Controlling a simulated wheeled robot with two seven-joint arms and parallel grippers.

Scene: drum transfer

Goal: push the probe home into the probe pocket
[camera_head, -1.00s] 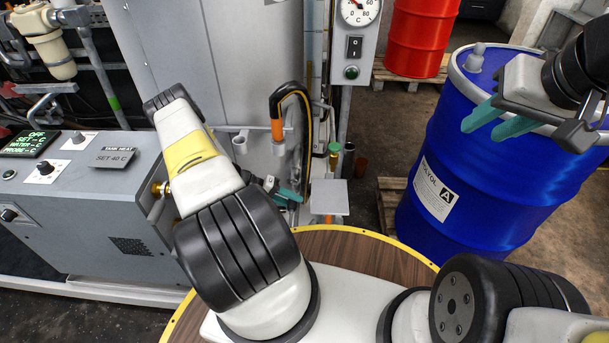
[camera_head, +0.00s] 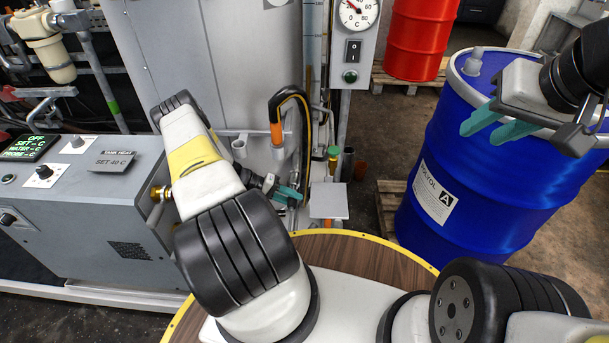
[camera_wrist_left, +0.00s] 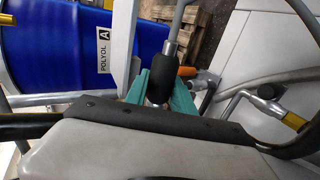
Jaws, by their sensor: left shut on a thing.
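My left gripper (camera_head: 290,195) is beside the lower part of the grey tank, its wrist tilted down and right. In the left wrist view its teal fingers (camera_wrist_left: 163,95) are closed around a metallic piece with a black sleeve (camera_wrist_left: 163,62) and a grey stem above it; I take this to be the probe. In the head view the held piece is mostly hidden by my wrist and fingers. I cannot make out the probe pocket or how deep the probe sits. My right gripper (camera_head: 485,130) is open and empty in front of the blue drum.
The blue drum (camera_head: 480,180) stands at the right. The heater box (camera_head: 85,205) stands left of my left arm. A black hose with an orange grip (camera_head: 277,132) hangs on the tank (camera_head: 215,60), close behind my left gripper. A red drum (camera_head: 418,40) stands at the back.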

